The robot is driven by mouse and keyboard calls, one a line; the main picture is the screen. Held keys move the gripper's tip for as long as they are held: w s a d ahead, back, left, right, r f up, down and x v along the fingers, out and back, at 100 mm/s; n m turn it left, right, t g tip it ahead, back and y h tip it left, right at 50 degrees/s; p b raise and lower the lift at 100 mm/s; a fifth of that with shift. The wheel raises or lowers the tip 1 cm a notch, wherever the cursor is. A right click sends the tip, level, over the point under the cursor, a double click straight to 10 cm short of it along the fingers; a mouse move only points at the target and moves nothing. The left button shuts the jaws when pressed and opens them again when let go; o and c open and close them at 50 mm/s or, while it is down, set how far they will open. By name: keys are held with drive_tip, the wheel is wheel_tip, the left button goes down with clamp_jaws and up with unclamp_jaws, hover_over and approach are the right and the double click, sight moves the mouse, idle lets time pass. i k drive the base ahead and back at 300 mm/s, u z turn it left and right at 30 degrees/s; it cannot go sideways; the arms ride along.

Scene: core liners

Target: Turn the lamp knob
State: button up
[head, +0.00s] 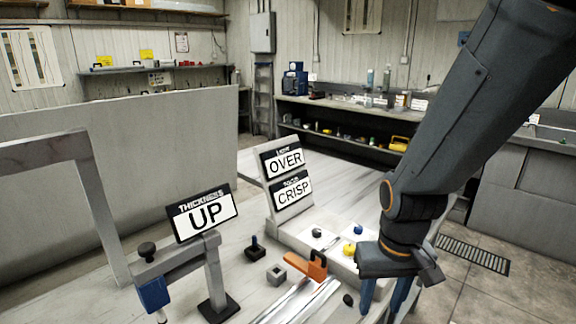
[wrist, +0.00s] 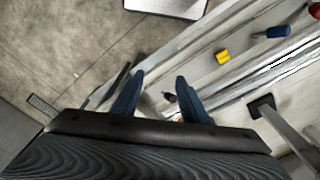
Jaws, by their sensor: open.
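Several knob-like pieces stand near a white block, and I cannot tell which one is the lamp knob. A blue knob (head: 358,230), a yellow knob (head: 349,249) and a dark-topped knob (head: 317,233) show in the head view. The wrist view shows a yellow piece (wrist: 222,56) and a blue piece (wrist: 278,32). A small dark knob (head: 348,299) sits lower, left of my gripper; a dark piece (wrist: 168,97) shows between the fingers in the wrist view. My gripper (head: 384,304) points down, open, with blue fingers apart and nothing held. Its fingertips (wrist: 158,78) are near the bench edge.
Signs reading OVER (head: 285,160), CRISP (head: 292,194) and UP (head: 204,216) stand on the bench. An orange clamp-like piece (head: 307,265) and metal rails lie left of my gripper. A grey frame (head: 100,200) stands at left. Floor is open at right.

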sight(348, 250)
drive_tip(key=k, duration=1.2)
drive_tip(key=z, duration=0.85)
drive_tip(key=i, duration=1.7)
drive_tip(key=u, duration=0.9)
drive_tip(key=i, duration=0.35)
drive_tip(key=u, duration=0.3)
